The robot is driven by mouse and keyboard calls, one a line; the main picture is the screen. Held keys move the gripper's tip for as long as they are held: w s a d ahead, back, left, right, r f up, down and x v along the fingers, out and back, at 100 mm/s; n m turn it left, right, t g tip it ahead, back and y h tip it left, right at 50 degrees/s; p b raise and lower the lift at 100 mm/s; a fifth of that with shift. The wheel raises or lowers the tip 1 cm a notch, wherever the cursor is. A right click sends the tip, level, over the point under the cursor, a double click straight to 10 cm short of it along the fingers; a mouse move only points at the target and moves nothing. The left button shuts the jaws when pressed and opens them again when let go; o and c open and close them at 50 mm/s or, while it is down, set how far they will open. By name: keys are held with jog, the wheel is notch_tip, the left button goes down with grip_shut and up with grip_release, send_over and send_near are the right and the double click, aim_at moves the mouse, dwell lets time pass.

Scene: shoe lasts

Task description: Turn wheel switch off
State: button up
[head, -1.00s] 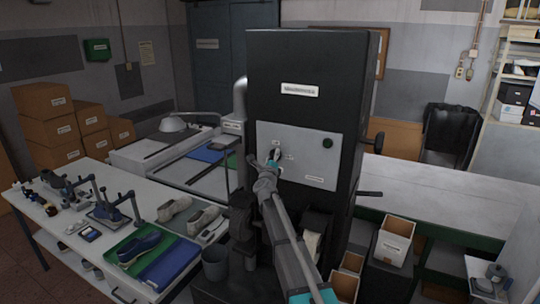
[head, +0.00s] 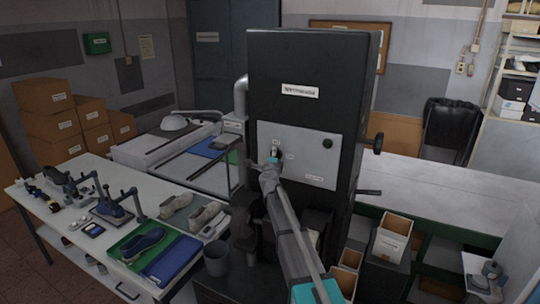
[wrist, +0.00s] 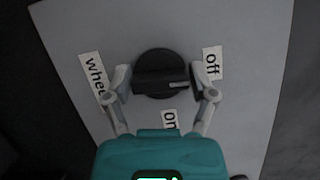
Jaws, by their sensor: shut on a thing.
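The wheel switch is a round black knob (wrist: 152,58) with a raised bar handle, on a light grey panel (head: 312,150) on the front of a tall dark machine (head: 315,75). The bar lies crosswise in the wrist view, with its white mark at the right end, on the side of the "off" label (wrist: 212,63). The "on" label (wrist: 170,119) is below the knob and partly hidden by my gripper. A "wheel" label (wrist: 92,77) is at the left. My gripper (wrist: 163,84) is shut on the knob, one finger at each end of the bar.
A round dark button (head: 328,144) sits at the panel's upper right. Dark handles (head: 378,143) stick out at the machine's right side. A white table with shoes and tools (head: 75,240) stands at left. Open boxes (head: 393,236) stand at lower right.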

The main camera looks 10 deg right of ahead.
jog(key=shift+d+n+g+p, duration=0.15)
jog(key=shift+n+g+p, duration=0.25)
jog(key=shift+n, duration=0.5)
jog(key=o, duration=1)
jog(key=shift+w+d, duration=0.1)
jog(key=shift+o, duration=0.2)
jog(key=shift+s+a, duration=0.25)
jog(key=shift+s, duration=0.15)
jog(key=v, duration=1.1)
jog(key=shift+s, duration=0.15)
jog(key=shift+f, duration=0.1)
